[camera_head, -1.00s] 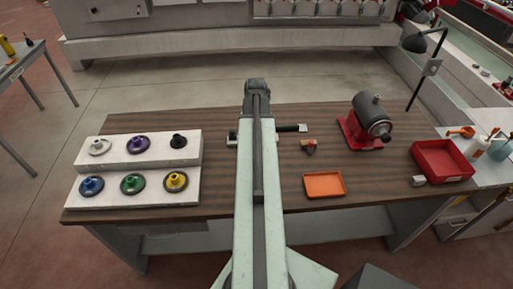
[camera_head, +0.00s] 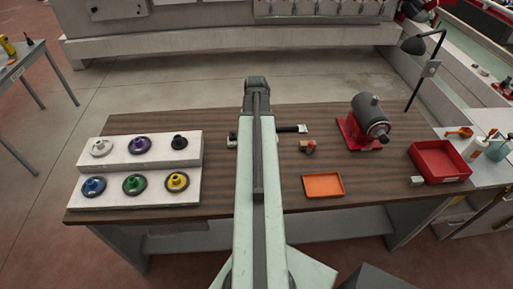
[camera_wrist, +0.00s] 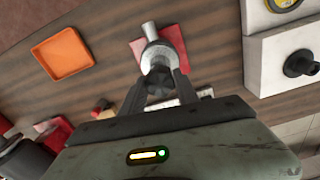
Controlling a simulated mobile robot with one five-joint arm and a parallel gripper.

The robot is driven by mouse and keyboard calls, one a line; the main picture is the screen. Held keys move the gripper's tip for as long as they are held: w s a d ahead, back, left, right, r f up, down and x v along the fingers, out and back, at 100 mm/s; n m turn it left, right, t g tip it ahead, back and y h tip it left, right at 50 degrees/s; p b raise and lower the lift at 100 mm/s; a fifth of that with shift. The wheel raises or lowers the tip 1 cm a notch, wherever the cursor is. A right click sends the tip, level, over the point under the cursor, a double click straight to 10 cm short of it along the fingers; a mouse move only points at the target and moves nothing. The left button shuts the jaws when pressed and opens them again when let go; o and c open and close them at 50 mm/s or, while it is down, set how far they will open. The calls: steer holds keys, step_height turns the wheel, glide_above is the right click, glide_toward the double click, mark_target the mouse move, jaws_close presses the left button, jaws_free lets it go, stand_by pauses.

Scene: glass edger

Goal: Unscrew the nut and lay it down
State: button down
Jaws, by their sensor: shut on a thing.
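In the wrist view my gripper (camera_wrist: 161,74) is shut on a dark grey piece, which I take to be the nut (camera_wrist: 158,82). It lies between the two fingers, in line with the end of a silver cylinder (camera_wrist: 154,54) on a red base (camera_wrist: 172,38). Whether the nut is still on a thread or free of it, I cannot tell. In the head view my arm reaches forward over the wooden bench and hides the fingers, nut and silver cylinder. An empty orange tray (camera_head: 323,185) lies right of the arm, also in the wrist view (camera_wrist: 66,54).
A white stepped rack (camera_head: 122,165) with several coloured wheels stands at the left. A grey machine on a red base (camera_head: 366,122) and a red bin (camera_head: 440,162) stand at the right. A small red and tan item (camera_head: 308,147) and a black-handled tool (camera_head: 290,128) lie near my arm.

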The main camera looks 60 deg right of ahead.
steer(key=shift+r+p, duration=1.05)
steer(key=shift+r, duration=0.25)
step_height(320, 180, up, 4)
steer(key=p, duration=0.4)
steer(key=shift+r, duration=0.1)
steer(key=shift+f, duration=0.2)
